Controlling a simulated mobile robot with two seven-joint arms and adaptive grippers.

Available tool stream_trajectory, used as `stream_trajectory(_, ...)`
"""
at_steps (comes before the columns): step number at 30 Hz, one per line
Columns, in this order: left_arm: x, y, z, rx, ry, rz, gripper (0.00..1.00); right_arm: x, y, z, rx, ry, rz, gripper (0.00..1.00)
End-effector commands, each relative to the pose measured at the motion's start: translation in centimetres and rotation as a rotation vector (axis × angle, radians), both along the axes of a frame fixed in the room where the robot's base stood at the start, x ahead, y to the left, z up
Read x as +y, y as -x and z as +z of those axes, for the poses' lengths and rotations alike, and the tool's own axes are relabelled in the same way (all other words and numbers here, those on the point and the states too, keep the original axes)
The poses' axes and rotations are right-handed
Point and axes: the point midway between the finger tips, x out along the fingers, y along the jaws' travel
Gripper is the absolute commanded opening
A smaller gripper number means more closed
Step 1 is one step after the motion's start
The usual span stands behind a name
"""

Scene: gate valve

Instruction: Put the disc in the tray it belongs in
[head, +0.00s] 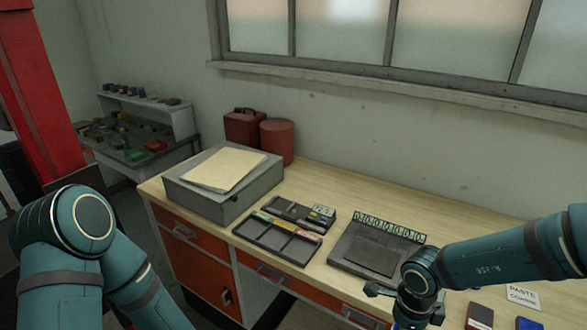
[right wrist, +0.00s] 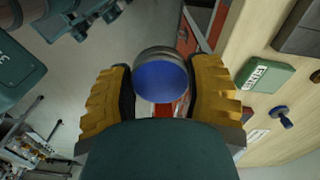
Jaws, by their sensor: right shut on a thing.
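The disc (right wrist: 162,78), with a blue face and a grey metallic rim, is held between the yellow fingers of my right gripper (right wrist: 160,85). In the head view my right gripper (head: 405,305) is near the bench's front edge, and a little blue shows beneath it at the picture's bottom. A dark tray (head: 244,233) with several compartments lies on the bench, left of my right gripper. A strip of green, yellow and red labels (head: 287,226) runs across it. Only my left arm shows at the left; its gripper is out of view.
A dark slab (head: 375,248) with a row of numbered tags lies right of the tray. A grey box (head: 225,185) with papers is at the left, with red cans (head: 277,140) behind. A "paste compound" card (head: 522,296) and small red (head: 480,316) and blue items lie right.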

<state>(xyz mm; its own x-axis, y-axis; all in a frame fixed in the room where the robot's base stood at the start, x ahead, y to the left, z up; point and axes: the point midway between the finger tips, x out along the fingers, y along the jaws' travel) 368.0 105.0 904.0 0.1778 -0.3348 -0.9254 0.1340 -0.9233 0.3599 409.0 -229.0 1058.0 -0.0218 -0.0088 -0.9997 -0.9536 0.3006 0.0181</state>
Motion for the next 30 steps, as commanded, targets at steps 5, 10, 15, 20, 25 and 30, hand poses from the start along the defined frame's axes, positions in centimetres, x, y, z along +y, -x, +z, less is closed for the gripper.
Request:
stream_trajectory(5,-0.1,0.2,-2.5,0.004,-0.002,-0.001,0.35,1.0,-0.8,-3.4,0.011,-0.008,0.384,0.11)
stream_trajectory(10,-0.1,0.2,-4.5,0.006,-0.004,-0.002,0.35,1.9,-1.6,-6.0,0.015,-0.016,0.763,0.11)
stream_trajectory(15,-0.2,0.3,-6.4,0.009,-0.007,-0.001,0.35,2.9,-2.4,-8.6,0.014,-0.025,1.138,0.11)
stream_trajectory(20,-0.3,0.4,-8.1,0.011,-0.008,-0.002,0.35,3.8,-3.1,-10.9,0.009,-0.032,1.466,0.11)
stream_trajectory(25,-0.3,0.5,-9.2,0.013,-0.009,-0.003,0.35,4.5,-3.7,-12.4,0.0,-0.032,1.723,0.11)
stream_trajectory(30,-0.3,0.5,-9.7,0.013,-0.01,-0.003,0.35,4.9,-4.0,-13.0,-0.003,-0.03,1.853,0.1)
